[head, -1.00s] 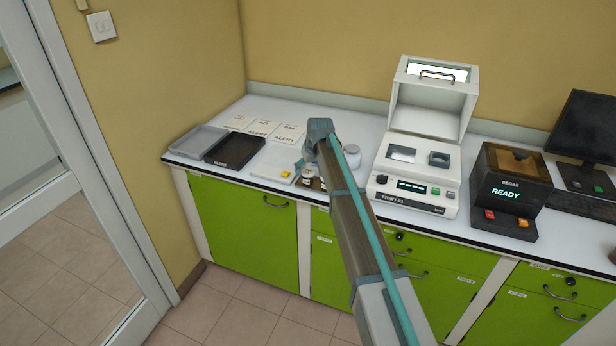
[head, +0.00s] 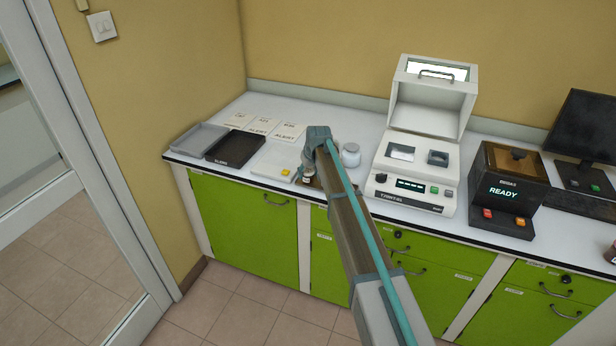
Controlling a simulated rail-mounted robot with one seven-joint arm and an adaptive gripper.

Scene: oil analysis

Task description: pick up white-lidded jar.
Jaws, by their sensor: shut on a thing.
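My gripper (head: 303,169) is over the front part of the white counter, mostly hidden behind my own arm link. A small dark brown jar with a pale label (head: 307,180) shows just below it, at the fingers. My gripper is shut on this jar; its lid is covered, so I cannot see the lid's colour. I cannot tell whether the jar touches the counter. A larger pale jar (head: 350,156) stands apart, right of my arm.
A white pad with a yellow item (head: 272,163) lies left of my gripper. A black tray (head: 235,148), a grey tray (head: 196,138) and paper cards (head: 262,126) are farther left. A white open-lidded instrument (head: 412,190) and a dark READY unit (head: 505,190) stand right.

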